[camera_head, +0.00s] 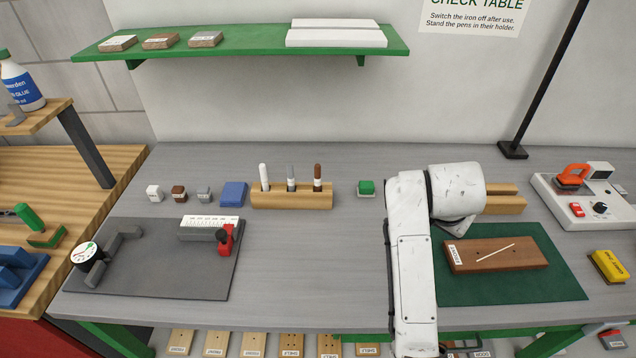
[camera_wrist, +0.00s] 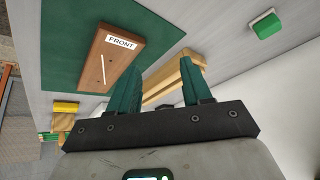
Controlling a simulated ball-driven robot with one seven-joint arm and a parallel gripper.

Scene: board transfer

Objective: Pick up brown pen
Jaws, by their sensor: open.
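The brown pen (camera_head: 317,178) stands upright in the rightmost place of a wooden pen holder (camera_head: 292,201), beside a grey pen (camera_head: 291,178) and a white pen (camera_head: 264,176). It does not show in the wrist view. My gripper (camera_wrist: 164,78) is open, with its two green fingers apart and nothing between them. In the head view my arm stands to the right of the holder and hides the gripper. In the wrist view the fingers are in front of a pale wooden piece (camera_wrist: 172,85); I cannot tell the gap.
A small green-topped block (camera_head: 366,187) lies between the holder and my arm. A blue block (camera_head: 233,194) sits left of the holder. A brown board (camera_head: 470,262) lies on a green mat (camera_head: 548,283) at right. The grey table in front of the holder is clear.

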